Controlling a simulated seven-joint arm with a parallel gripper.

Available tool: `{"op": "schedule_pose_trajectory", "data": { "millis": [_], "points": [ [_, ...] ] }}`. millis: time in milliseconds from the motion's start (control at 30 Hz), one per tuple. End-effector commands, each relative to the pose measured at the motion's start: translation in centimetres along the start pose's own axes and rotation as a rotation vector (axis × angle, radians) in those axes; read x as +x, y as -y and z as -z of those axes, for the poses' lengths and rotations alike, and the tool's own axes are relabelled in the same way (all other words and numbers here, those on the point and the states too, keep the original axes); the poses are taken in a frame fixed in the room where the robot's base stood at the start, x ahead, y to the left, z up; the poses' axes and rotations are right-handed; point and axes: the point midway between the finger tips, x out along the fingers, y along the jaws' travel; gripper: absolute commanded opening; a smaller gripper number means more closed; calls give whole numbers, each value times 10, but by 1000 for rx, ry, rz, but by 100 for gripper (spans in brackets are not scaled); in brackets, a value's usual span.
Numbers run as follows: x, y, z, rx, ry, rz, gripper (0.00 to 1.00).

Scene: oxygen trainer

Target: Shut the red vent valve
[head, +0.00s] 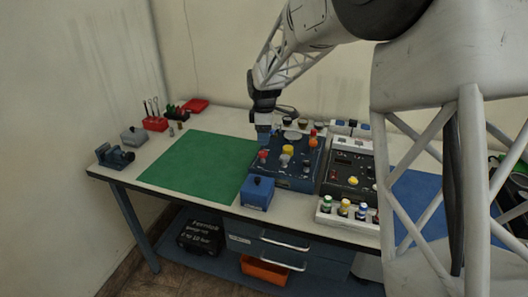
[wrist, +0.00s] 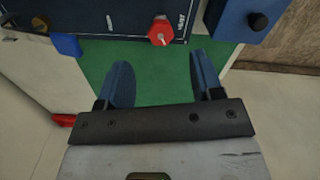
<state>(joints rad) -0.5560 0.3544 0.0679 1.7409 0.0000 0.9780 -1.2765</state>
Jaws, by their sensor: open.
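The red vent valve (head: 263,154) is a red knob near the left edge of the dark blue trainer panel (head: 284,179). In the wrist view the red knob (wrist: 160,31) has a faceted rim and a pale mark on its face, with small white lettering beside it. I cannot tell from the mark whether the valve is open or shut. My gripper (head: 264,138) hangs just above and beyond the knob in the head view. In the wrist view my gripper (wrist: 163,75) is open and empty, its two blue fingers apart over the green mat, with the knob beyond them.
Yellow (head: 288,149) and orange (head: 313,142) knobs share the panel. A blue box (head: 257,194) stands in front of it, with a black knob (wrist: 257,20) on it. A second panel (head: 347,172) is to the right. The green mat (head: 195,165) is clear.

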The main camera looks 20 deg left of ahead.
Motion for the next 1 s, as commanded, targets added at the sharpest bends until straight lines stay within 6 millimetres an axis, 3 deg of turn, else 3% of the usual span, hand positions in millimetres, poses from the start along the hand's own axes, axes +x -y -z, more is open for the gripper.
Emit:
{"op": "schedule_pose_trajectory", "data": {
  "millis": [600,1000],
  "points": [
    [65,0,0,0,1,2,60],
    [73,0,0,0,0,0,60]
  ]
}}
